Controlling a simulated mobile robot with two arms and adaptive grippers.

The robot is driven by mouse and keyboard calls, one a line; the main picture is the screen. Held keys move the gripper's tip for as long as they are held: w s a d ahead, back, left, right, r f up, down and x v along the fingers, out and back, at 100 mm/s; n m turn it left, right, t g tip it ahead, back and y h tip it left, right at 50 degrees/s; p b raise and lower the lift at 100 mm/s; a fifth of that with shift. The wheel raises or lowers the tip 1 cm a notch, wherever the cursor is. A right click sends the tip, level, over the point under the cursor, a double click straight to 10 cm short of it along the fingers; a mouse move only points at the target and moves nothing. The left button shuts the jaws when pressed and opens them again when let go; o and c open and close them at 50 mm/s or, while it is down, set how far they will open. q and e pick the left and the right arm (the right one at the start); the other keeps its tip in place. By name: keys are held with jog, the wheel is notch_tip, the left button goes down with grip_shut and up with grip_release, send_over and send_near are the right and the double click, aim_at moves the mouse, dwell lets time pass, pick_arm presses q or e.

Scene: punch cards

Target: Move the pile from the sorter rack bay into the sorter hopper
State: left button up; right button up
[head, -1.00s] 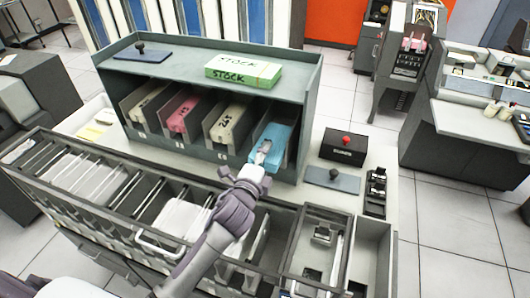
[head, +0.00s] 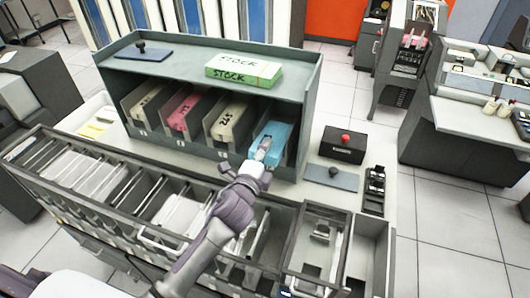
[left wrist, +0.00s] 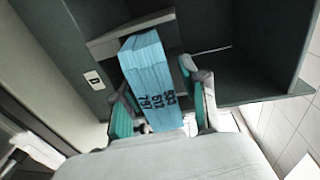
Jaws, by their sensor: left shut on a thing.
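The blue card pile (head: 270,141) sits in the rightmost bay of the green sorter rack (head: 215,157), its front end toward me. In the left wrist view the blue pile (left wrist: 152,85) shows dark numbers on its near end. My left gripper (head: 262,153) is at the front of that bay. In the left wrist view the left gripper (left wrist: 160,112) has a finger on each side of the pile and is shut on it. My right gripper is not in view. I cannot make out a sorter hopper with certainty.
Other bays hold a cream pile (head: 229,120), a pink pile (head: 184,112) and another cream pile (head: 147,101). A green STOCK box (head: 243,70) lies on the rack top. A black box with a red button (head: 342,145) stands right. An open file drawer (head: 92,184) fills the front.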

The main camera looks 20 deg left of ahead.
pick_arm(q)
grip_shut()
jog(key=shift+r, duration=0.1)
jog(key=shift+r, duration=0.2)
jog(key=s+b, duration=0.1)
jog(key=s, duration=1.8)
jog(key=shift+s+a+b, duration=0.3)
jog(key=shift+s+a, duration=0.05)
jog(key=shift+w, duration=0.1)
